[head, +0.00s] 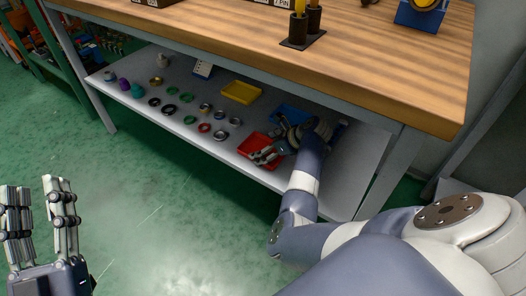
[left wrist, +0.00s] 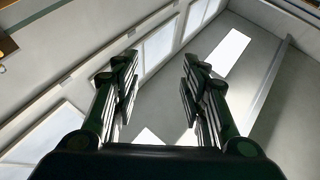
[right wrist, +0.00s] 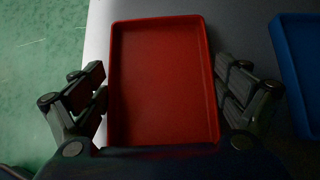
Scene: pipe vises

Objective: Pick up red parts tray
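The red parts tray (head: 257,146) lies on the lower shelf of the workbench, near its front edge. In the right wrist view the red tray (right wrist: 160,85) looks empty and sits between the fingers of my right gripper (right wrist: 163,95). The fingers are spread on either side of it, with a gap visible at the right. In the head view my right gripper (head: 275,150) is at the tray's right end and hides part of it. My left gripper (head: 40,222) is open and empty, raised over the floor at the lower left; it also shows in the left wrist view (left wrist: 158,85).
A blue tray (head: 288,113) lies behind my right gripper, and a yellow tray (head: 241,92) farther left. Several small rings and fittings (head: 190,119) lie on the shelf (head: 235,158) left of the red tray. The wooden benchtop (head: 370,65) is above. The floor in front is clear.

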